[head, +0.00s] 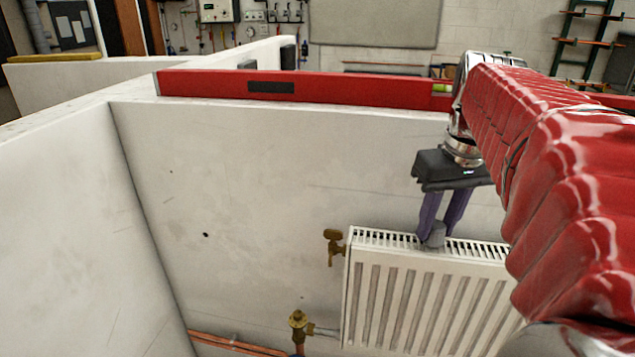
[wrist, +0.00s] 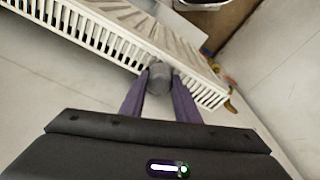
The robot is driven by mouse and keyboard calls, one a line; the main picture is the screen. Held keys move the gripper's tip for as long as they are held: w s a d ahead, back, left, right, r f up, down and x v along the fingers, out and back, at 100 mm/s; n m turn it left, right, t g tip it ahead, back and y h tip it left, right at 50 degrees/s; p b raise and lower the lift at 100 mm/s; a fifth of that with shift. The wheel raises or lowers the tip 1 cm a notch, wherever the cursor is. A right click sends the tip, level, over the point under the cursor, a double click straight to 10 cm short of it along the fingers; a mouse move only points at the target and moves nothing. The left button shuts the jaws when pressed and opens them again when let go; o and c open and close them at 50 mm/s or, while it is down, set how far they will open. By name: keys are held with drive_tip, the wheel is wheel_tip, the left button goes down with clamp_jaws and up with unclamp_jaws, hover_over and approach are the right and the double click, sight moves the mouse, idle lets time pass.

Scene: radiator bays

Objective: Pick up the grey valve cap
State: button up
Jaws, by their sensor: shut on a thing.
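The grey valve cap (head: 434,235) is between the two purple fingers of my gripper (head: 441,232), at the top grille of the white radiator (head: 425,290). In the wrist view the cap (wrist: 160,75) shows as a rounded grey piece between the fingertips (wrist: 159,84), in front of the radiator's slotted top (wrist: 100,35). My gripper is shut on the cap and points downward. I cannot tell whether the cap still touches the grille.
A brass valve (head: 333,246) sticks out at the radiator's upper left, and another brass valve (head: 298,322) stands at its lower left. A red spirit level (head: 300,87) lies along the top of the white partition wall (head: 230,180). Copper pipes (head: 235,344) run low along the wall.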

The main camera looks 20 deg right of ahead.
sight(438, 226)
wheel_tip(438, 226, up, 9)
drive_tip(key=shift+f, duration=0.15)
drive_tip(key=shift+s, duration=0.15)
idle(0.7)
